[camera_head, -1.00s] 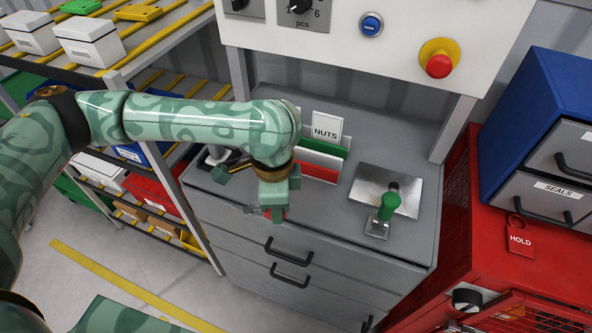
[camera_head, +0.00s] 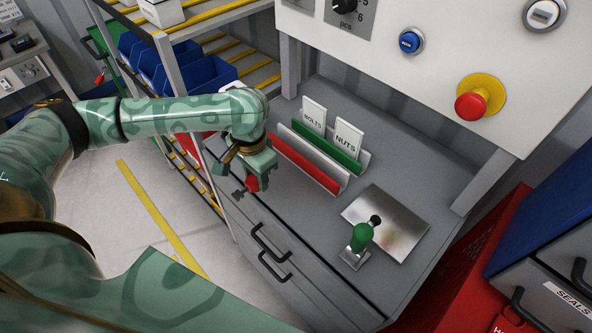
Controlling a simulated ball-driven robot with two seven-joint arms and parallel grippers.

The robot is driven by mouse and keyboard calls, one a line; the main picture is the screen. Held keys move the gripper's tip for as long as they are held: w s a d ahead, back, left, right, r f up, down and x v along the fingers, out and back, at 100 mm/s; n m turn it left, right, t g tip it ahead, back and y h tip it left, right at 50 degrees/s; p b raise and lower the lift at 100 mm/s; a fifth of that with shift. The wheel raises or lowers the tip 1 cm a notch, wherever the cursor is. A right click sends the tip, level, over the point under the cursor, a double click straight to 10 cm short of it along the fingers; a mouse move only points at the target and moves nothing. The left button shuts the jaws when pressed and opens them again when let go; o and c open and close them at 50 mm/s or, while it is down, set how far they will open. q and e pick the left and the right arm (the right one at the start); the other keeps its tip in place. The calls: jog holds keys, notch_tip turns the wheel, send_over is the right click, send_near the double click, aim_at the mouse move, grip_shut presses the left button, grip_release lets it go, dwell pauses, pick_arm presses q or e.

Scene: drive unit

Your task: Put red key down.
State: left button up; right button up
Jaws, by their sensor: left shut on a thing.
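The red key (camera_head: 252,184) is held in my left gripper (camera_head: 255,174), which comes in from the left. The gripper is shut on its red part, and a small grey part of it sticks out to the left. The gripper and key are over the front left edge of the grey cabinet top (camera_head: 300,210). I cannot tell whether the key touches the surface. The gripper's fingers hide some of the key. My right gripper is not in view.
A rack with red, white and green dividers (camera_head: 305,165) and BOLTS and NUTS cards stands right behind the gripper. A metal plate (camera_head: 398,232) with a green-handled lever (camera_head: 361,238) is to the right. Drawer handles (camera_head: 268,240) are below. Shelving stands left.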

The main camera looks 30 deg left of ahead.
pick_arm(q)
jog(key=b, duration=0.4)
send_over(295, 174)
jog(key=s+a, duration=0.1)
jog(key=s, duration=0.2)
notch_tip(295, 174, down, 5)
jog(key=shift+w, duration=0.1)
jog(key=w+f+b, duration=0.1)
jog(key=w+d+f+b, duration=0.1)
jog(key=shift+w+f, duration=0.2)
jog(key=shift+w, duration=0.35)
jog(key=shift+s+r, duration=0.1)
jog(key=shift+r, duration=0.05)
jog(key=o, duration=1.1)
